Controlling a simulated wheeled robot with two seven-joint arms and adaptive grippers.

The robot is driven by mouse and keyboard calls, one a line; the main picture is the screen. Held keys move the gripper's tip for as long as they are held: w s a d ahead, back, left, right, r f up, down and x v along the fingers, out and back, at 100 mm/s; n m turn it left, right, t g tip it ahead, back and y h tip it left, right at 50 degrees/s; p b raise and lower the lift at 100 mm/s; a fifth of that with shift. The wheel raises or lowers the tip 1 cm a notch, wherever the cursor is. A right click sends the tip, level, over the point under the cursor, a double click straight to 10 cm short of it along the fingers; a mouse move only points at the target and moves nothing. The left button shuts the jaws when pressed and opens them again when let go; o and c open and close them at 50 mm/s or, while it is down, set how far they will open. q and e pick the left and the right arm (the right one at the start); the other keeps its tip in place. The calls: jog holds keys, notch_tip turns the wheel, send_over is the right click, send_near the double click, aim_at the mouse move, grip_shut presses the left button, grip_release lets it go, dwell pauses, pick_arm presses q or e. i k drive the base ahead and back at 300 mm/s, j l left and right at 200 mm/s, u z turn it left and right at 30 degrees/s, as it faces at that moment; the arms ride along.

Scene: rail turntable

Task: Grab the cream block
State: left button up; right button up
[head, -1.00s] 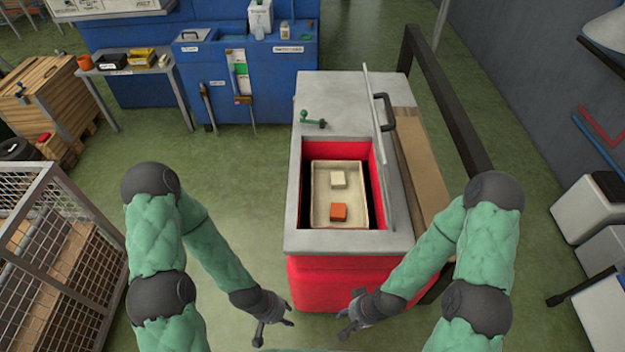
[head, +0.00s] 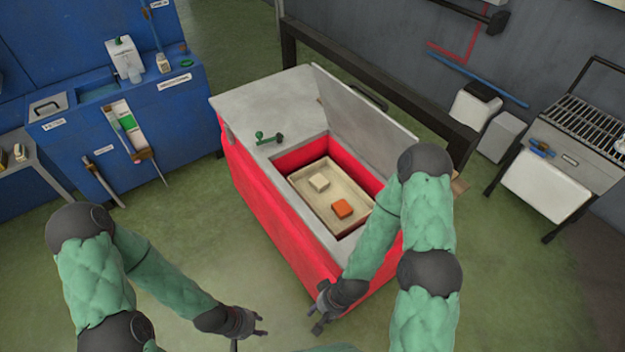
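The cream block (head: 319,182) lies in a beige tray (head: 361,221) inside the red chest (head: 262,214). An orange block (head: 342,208) lies in the same tray, nearer to me and to the right. My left gripper (head: 258,326) is open and empty over the floor, left of the chest's near end. My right gripper (head: 316,322) is open and empty in front of the chest's near end, apart from both blocks.
The chest's grey lid (head: 365,122) stands open on the right side of the opening. A small green handle (head: 268,138) sits on the grey top. A blue cabinet (head: 125,130) is at left. A dark rail (head: 400,105) runs behind the chest.

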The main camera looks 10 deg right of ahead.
aim_at(318, 182)
jog(key=i+j+z, duration=0.25)
jog(key=i+j, duration=0.2)
jog(key=j, duration=0.15)
jog(key=i+j+z, duration=0.25)
jog(key=j, duration=0.4)
jog(key=i+j+z, duration=0.15)
jog(key=i+j, duration=0.15)
jog(key=i+j+z, duration=0.1)
jog(key=j, duration=0.35)
